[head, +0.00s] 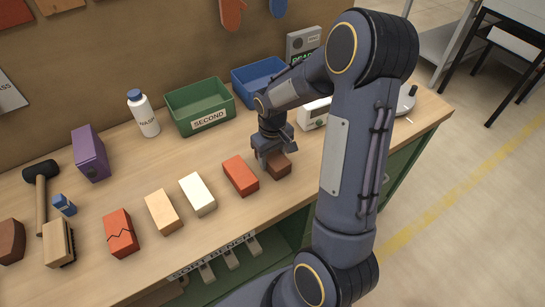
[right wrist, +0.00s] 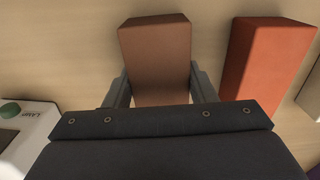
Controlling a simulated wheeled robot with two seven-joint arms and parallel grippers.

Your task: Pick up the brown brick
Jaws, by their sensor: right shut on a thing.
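The brown brick (head: 279,167) is on the wooden bench in the head view, right of an orange-red brick (head: 240,175). My right gripper (head: 272,158) reaches down over it and is shut on it. In the right wrist view the brown brick (right wrist: 155,55) lies between the two fingers of my right gripper (right wrist: 157,85), one finger against each side. The orange-red brick (right wrist: 264,62) stands apart beside it there. Whether the brown brick touches the bench is hard to tell. My left gripper is not in view.
More bricks lie leftward: white (head: 197,194), tan (head: 163,212) and cracked red (head: 121,233). A green bin (head: 200,107) marked SECOND and a blue bin (head: 259,80) stand behind. A white device (head: 313,114) stands right of the gripper. The front edge is close.

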